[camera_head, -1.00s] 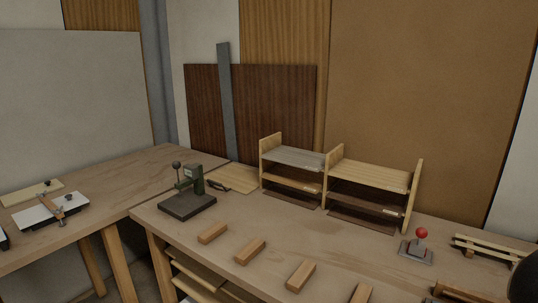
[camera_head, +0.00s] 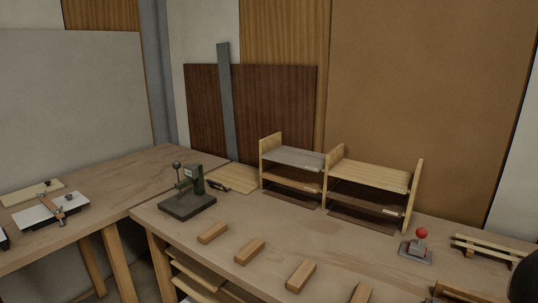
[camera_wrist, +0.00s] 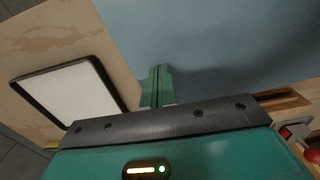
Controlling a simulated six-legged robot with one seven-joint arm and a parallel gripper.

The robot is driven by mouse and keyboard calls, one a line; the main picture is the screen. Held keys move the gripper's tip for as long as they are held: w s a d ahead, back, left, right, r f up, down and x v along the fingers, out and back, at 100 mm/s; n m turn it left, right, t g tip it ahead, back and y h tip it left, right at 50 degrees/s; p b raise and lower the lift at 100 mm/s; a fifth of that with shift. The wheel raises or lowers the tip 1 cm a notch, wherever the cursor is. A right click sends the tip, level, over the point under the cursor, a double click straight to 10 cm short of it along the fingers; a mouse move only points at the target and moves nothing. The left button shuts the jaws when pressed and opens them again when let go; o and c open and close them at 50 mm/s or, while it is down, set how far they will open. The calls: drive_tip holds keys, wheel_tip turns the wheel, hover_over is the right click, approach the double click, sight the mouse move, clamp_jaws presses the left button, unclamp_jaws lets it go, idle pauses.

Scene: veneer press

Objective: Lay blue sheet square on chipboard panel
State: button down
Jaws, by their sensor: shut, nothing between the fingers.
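The blue sheet (camera_wrist: 215,40) shows in the wrist view. It lies flat and fills the upper middle and right, running out of the picture. My gripper (camera_wrist: 157,72) is shut and empty, its green fingers together over the sheet's near left part. I cannot tell whether the fingertips touch the sheet. I cannot pick out the chipboard panel with certainty; anything under the sheet is hidden. The head view shows neither the sheet nor my gripper.
In the wrist view a white plate with a black rim (camera_wrist: 68,95) lies left of the sheet, and a red knob (camera_wrist: 312,156) is at the lower right. In the head view, wooden blocks (camera_head: 250,251), a green press (camera_head: 188,193) and a sheet rack (camera_head: 368,173) stand on the bench.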

drive_tip(key=shift+f, duration=0.8)
drive_tip(key=shift+s+a, duration=0.45)
drive_tip(key=shift+s, duration=0.3)
drive_tip(key=shift+r, duration=0.1)
idle(0.4)
wheel_tip(320, 180, up, 7)
drive_tip(key=shift+f, duration=0.1)
idle(0.6)
